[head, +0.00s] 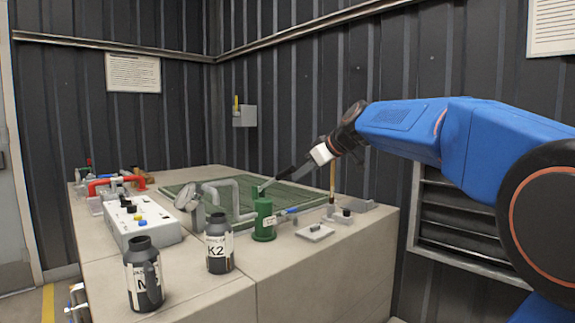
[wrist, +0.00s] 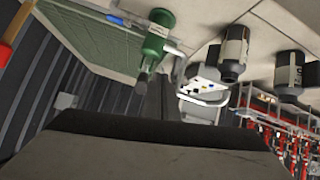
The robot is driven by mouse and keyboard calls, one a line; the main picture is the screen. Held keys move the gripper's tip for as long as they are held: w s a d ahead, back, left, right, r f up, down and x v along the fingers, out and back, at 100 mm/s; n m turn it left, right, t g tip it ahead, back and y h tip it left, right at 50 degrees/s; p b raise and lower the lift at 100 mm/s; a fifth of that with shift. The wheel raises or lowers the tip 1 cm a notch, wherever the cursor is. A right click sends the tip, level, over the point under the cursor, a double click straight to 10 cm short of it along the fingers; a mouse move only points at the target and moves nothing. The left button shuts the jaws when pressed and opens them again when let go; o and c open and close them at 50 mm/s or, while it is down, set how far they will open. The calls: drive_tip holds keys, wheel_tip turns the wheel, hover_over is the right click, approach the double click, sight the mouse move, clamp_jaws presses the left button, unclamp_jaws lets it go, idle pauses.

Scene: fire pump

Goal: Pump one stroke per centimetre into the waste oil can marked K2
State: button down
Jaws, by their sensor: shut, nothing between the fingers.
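The waste oil can marked K2 (head: 218,252), dark with a white label, stands upright near the bench's front edge. A green pump (head: 264,224) stands just right of it, with a short green knob on top and a blue piece at its right side. My gripper (head: 268,187) is shut and empty, its dark fingertips at the pump's top; I cannot tell whether they touch. In the wrist view the fingers (wrist: 154,92) point at the green pump (wrist: 158,32). The K2 can (wrist: 234,52) also shows there, upside down.
A second dark can with an N label (head: 145,285) stands left of K2. A white box with buttons (head: 140,228), a grey bent pipe (head: 222,183) and a red-handled fitting (head: 105,185) are behind. A green mat (head: 200,192) covers the back. A small plate (head: 315,233) lies right of the pump.

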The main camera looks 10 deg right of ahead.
wheel_tip(320, 180, up, 13)
drive_tip(key=w+a+h, duration=0.1)
drive_tip(key=w, duration=0.1)
drive_tip(key=shift+w+m, duration=0.3)
drive_tip(key=shift+m, duration=0.1)
drive_tip(key=shift+a+f, duration=0.15)
drive_tip(key=w+f, duration=0.2)
drive_tip(key=f, duration=0.1)
drive_tip(key=w+a+f, duration=0.1)
drive_tip(key=f, duration=0.2)
drive_tip(key=w+a+f, duration=0.1)
drive_tip(key=w+f, duration=0.1)
drive_tip(key=f, duration=0.1)
drive_tip(key=shift+w+f, duration=0.15)
drive_tip(key=shift+w, duration=0.15)
drive_tip(key=shift+s+d+f, duration=0.1)
drive_tip(key=shift+d+f, duration=0.1)
drive_tip(key=shift+f, duration=0.2)
